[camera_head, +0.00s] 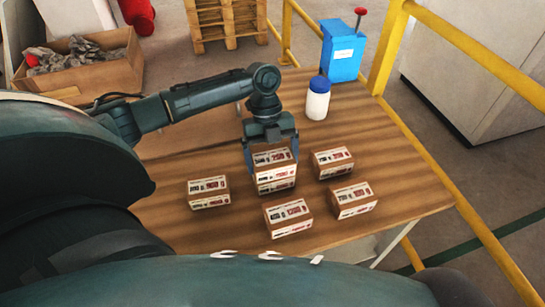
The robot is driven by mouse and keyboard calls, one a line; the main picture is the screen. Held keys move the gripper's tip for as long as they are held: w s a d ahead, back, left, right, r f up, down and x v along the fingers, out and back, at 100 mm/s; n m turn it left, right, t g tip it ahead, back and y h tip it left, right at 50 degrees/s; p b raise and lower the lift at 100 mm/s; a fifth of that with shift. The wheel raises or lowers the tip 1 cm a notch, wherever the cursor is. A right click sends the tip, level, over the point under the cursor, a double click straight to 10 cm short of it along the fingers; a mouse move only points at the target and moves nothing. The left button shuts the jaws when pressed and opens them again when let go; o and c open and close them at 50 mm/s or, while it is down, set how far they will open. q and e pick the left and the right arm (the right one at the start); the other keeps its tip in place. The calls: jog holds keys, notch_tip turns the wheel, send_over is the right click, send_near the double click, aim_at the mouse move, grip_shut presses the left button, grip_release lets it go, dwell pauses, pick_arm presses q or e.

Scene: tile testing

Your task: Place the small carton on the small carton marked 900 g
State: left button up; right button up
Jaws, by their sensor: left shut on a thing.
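My left gripper (271,155) points down over the table and is shut on a small brown-and-white carton (273,160). The held carton is directly above another small carton (275,186) and lines up with it; I cannot tell whether they touch or a thin gap is left. Other small cartons lie around them: one on the left (208,192), one in front (288,217), one at the front right (351,199) and one on the right (332,162). The print is too small to read, so I cannot tell which is marked 900 g. My right gripper is not in view.
The wooden table (400,150) also bears a white bottle with a blue cap (317,101) and a blue box with a red knob (343,52) at the back. A yellow railing (440,175) runs along the right edge.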

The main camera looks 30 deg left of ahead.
pick_arm(q)
jog(key=o, duration=1.1)
jog(key=v, duration=1.2)
